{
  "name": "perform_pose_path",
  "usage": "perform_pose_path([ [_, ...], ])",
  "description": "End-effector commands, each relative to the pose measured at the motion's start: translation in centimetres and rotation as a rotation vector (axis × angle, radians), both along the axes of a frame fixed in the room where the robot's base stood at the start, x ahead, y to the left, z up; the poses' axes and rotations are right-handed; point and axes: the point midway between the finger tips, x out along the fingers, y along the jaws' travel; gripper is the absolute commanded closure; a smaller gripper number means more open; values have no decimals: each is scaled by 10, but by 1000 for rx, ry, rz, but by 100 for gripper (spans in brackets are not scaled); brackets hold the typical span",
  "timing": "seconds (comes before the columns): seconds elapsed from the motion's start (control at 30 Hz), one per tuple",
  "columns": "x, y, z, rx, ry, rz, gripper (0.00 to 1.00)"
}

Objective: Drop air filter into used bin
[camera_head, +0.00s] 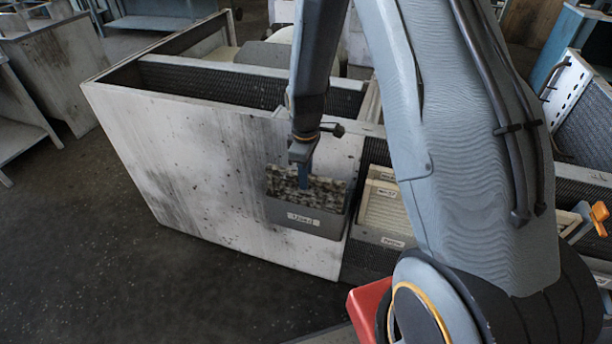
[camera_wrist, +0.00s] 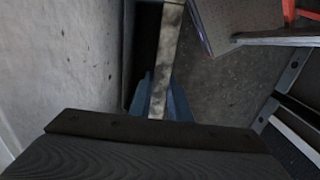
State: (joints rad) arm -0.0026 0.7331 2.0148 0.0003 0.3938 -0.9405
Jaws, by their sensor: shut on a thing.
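The air filter (camera_head: 325,190) is a mottled grey-brown panel, dirty on its face. My gripper (camera_head: 304,180) is shut on its upper edge from above. In the wrist view the filter (camera_wrist: 166,55) shows edge-on as a narrow strip between the blue fingertips of my gripper (camera_wrist: 159,100). The used bin (camera_head: 303,220) is a grey box with a white label, against the pale housing side. The filter's lower part is hidden behind the bin's front wall, so the filter appears at or partly inside the bin's mouth. Whether it touches the bottom is hidden.
A second bin (camera_head: 380,238) with cream-coloured filters (camera_head: 384,205) stands just right of the used bin. The large stained housing (camera_head: 190,150) is close behind. My arm covers much of the right side. Open dark floor (camera_head: 110,270) lies to the front left.

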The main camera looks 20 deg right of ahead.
Motion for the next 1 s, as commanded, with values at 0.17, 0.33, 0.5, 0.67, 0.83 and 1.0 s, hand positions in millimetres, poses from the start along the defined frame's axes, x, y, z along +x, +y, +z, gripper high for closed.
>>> perform_pose_path([
  [0.17,0,0,0,0,-1,0,100],
  [0.33,0,0,-3,0,0,0,100],
  [0.5,0,0,-8,0,0,0,100],
  [0.67,0,0,-12,0,0,0,100],
  [0.83,0,0,-12,0,0,0,75],
  [1.0,0,0,-12,0,0,0,64],
])
